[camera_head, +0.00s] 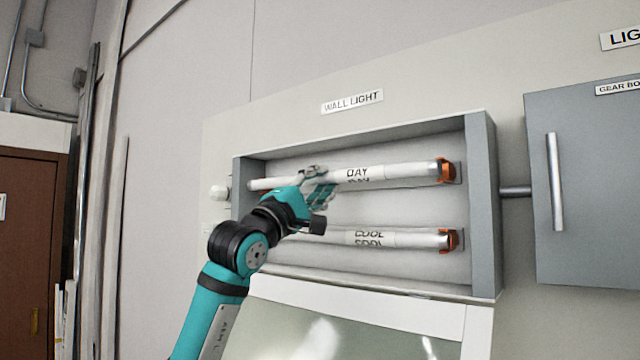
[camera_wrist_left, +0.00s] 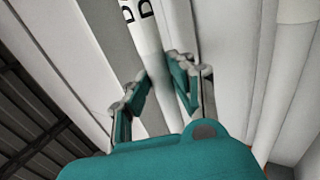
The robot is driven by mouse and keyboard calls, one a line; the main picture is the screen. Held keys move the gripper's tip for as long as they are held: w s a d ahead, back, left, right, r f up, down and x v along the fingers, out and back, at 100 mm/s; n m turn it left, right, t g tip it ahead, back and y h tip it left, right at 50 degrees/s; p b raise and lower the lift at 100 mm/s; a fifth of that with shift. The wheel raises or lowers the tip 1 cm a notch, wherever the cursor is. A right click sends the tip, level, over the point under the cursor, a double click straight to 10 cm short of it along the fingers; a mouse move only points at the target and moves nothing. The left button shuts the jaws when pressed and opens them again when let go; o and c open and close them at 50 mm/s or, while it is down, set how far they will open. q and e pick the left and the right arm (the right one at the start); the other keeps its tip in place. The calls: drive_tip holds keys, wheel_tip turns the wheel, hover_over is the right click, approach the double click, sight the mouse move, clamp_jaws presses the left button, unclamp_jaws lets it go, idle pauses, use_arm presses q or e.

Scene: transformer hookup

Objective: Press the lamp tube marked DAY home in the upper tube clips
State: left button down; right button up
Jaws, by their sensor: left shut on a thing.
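The white lamp tube marked DAY (camera_head: 390,171) lies across the upper part of the open wall light box. Its right end is at the orange upper right clip (camera_head: 446,171); I cannot tell whether it is fully seated. Its left end (camera_head: 257,184) is near the box's left wall, and the clip there is mostly hidden. My left gripper (camera_head: 318,186) is shut around the tube left of the DAY label. In the left wrist view the tube (camera_wrist_left: 146,45) runs between the two fingers (camera_wrist_left: 158,88). My right gripper is not in view.
A second tube marked COOL (camera_head: 400,238) lies below, with its right end at an orange clip (camera_head: 452,240). The grey box frame (camera_head: 483,200) surrounds both tubes. A grey cabinet (camera_head: 590,200) with a long handle stands to the right. A sloped panel (camera_head: 380,335) is below.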

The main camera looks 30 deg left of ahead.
use_arm(q)
drive_tip(key=shift+w+d+p, duration=0.1)
drive_tip(key=shift+w+p, duration=0.5)
drive_tip(key=shift+w, duration=0.7)
drive_tip(key=shift+w+p, duration=0.3)
drive_tip(key=shift+w, duration=0.25)
drive_tip(key=c, duration=1.1)
unclamp_jaws()
drive_tip(key=shift+w+d, duration=0.1)
drive_tip(key=shift+w, duration=0.05)
drive_tip(key=shift+o, duration=0.2)
drive_tip(key=shift+s+f+b, duration=0.1)
drive_tip(key=shift+s+b, duration=0.75)
drive_tip(key=shift+s, duration=0.45)
drive_tip(key=shift+s+a+b, duration=0.15)
drive_tip(key=shift+s+b, duration=0.15)
drive_tip(key=shift+s, duration=0.4)
drive_tip(key=shift+s+a+b, duration=0.1)
drive_tip(key=shift+s+b, duration=0.15)
drive_tip(key=shift+s, duration=0.4)
